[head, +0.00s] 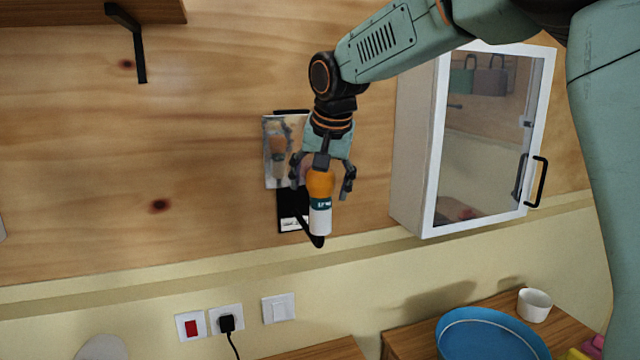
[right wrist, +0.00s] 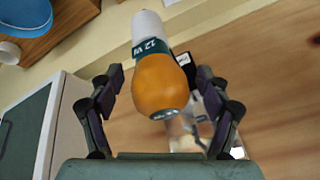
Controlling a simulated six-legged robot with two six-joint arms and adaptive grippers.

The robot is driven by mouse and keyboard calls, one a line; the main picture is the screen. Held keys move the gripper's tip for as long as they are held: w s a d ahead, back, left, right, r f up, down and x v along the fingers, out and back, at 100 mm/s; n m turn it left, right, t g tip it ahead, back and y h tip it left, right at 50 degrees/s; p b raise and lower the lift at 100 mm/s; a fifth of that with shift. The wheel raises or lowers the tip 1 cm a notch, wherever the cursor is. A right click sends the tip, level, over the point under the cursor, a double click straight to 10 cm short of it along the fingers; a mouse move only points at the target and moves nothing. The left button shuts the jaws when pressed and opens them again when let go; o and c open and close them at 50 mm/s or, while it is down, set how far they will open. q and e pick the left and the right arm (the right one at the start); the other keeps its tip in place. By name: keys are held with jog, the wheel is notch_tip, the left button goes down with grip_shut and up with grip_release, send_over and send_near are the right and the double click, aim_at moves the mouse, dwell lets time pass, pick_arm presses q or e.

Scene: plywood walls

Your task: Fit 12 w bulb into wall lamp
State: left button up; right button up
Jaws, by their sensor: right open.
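The bulb has an orange globe (head: 320,183), a teal band marked 12 W and a white lower part. It stands upright, globe up, in front of the wall lamp. The wall lamp has a black back plate (head: 288,212) and a black curved arm (head: 318,241) that ends below the white part. I cannot tell whether all of the white part belongs to the bulb or some to a socket. My right gripper (head: 320,188) is open above, its fingers on both sides of the globe. The right wrist view shows the bulb (right wrist: 160,82) between the fingers with gaps. My left gripper is not in view.
A shiny picture-like panel (head: 277,150) is on the plywood wall behind my gripper. A white glass-door cabinet (head: 420,150) hangs close on the right. Below are switches (head: 278,308), a plugged socket (head: 227,322), a blue plate (head: 490,335) and a white cup (head: 535,304).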

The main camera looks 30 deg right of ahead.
jog(key=v, duration=1.2)
jog(key=x, duration=1.1)
jog(key=shift+w+f, duration=0.1)
jog(key=shift+f, duration=0.25)
jog(key=shift+w+d, duration=0.1)
jog(key=shift+w+r, duration=0.1)
jog(key=shift+r, duration=0.05)
